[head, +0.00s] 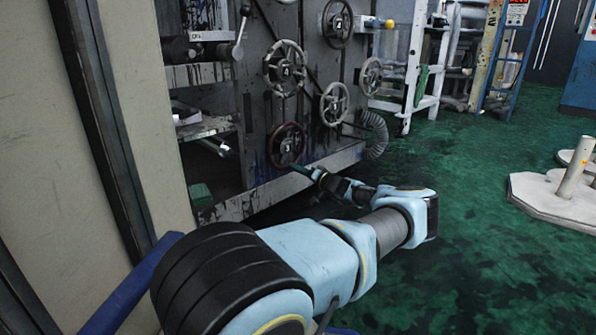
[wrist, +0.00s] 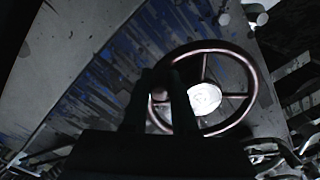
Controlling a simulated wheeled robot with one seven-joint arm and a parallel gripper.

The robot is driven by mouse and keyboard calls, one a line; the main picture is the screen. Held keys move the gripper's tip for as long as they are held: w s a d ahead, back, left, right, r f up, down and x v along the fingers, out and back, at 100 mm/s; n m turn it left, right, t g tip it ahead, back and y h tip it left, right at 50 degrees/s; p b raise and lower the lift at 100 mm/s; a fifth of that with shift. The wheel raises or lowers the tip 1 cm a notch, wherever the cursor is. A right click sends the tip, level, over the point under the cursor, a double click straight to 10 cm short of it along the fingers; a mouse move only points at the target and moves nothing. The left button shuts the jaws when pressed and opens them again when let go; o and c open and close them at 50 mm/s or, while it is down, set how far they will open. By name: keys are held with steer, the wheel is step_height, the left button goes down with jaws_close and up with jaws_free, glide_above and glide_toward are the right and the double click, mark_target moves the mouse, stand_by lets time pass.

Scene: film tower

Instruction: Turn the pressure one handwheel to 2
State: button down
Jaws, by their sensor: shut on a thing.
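Several spoked handwheels sit on the dark panel in the head view. A red-brown one (head: 300,135) is lowest, with a small numbered plate at its hub. My gripper (head: 298,168) is at this wheel's lower right edge. In the wrist view the brown rim of the handwheel (wrist: 256,85) surrounds a bright white hub disc (wrist: 205,99). My gripper (wrist: 163,80) appears as two dark fingers over the rim's left side, shut on it. The fingers hide that part of the rim. I cannot read which wheel is pressure one.
A grey handwheel (head: 285,45) is above the red-brown one. Another grey one (head: 334,88) is to the upper right, and a further one (head: 371,63) lies beyond. A coiled hose (head: 375,135) is right of the panel.

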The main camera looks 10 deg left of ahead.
steer(key=c, duration=0.7)
jaws_free()
steer(key=shift+d, duration=0.15)
steer(key=p+v, duration=0.4)
steer(key=v, duration=0.6)
steer(key=shift+s+d, duration=0.2)
